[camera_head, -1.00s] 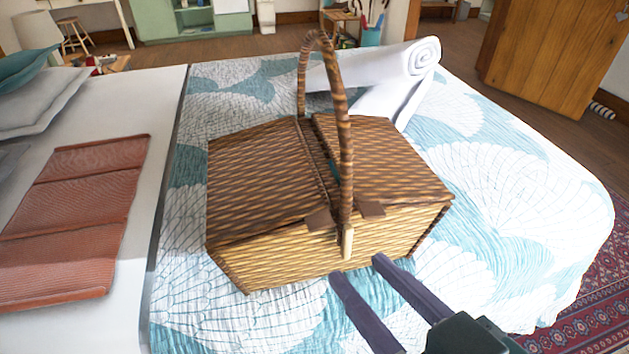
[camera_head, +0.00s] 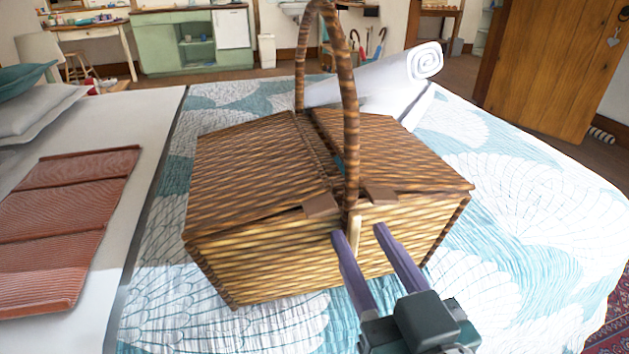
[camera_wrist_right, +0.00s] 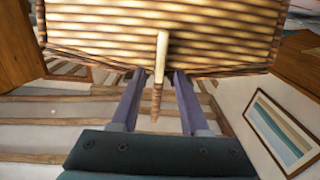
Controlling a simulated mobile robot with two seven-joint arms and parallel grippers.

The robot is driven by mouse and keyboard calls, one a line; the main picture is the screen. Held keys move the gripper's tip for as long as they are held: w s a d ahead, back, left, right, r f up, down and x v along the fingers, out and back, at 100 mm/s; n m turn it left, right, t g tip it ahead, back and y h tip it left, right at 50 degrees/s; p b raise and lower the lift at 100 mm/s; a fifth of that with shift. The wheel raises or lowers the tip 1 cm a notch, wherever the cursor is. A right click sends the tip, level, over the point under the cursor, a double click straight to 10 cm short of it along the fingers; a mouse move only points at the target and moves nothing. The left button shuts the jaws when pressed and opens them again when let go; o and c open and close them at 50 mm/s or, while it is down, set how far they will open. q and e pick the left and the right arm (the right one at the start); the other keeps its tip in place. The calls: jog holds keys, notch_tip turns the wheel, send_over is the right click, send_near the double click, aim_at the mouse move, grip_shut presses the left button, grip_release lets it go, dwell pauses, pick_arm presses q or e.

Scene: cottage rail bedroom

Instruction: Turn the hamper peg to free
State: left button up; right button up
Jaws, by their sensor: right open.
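The wicker hamper (camera_head: 270,260) stands on the bed with its two lids down and its tall handle upright. The pale wooden peg (camera_head: 354,229) sits on the front face below the handle, upright, between two brown leather tabs (camera_head: 321,205). My right gripper (camera_head: 358,229) is open, with its purple fingers either side of the peg. In the right wrist view the peg (camera_wrist_right: 161,62) shows between and just beyond the open fingertips (camera_wrist_right: 160,73); I cannot tell whether either finger touches it. My left gripper is out of view.
The hamper rests on a blue and white quilt (camera_head: 520,190). A rolled white towel or blanket (camera_head: 380,80) lies behind it. A folded red-brown cloth (camera_head: 60,230) and pillows (camera_head: 40,105) lie to the left. The quilt to the right is clear.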

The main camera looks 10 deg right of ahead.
jog(key=shift+w, duration=0.7)
grip_shut()
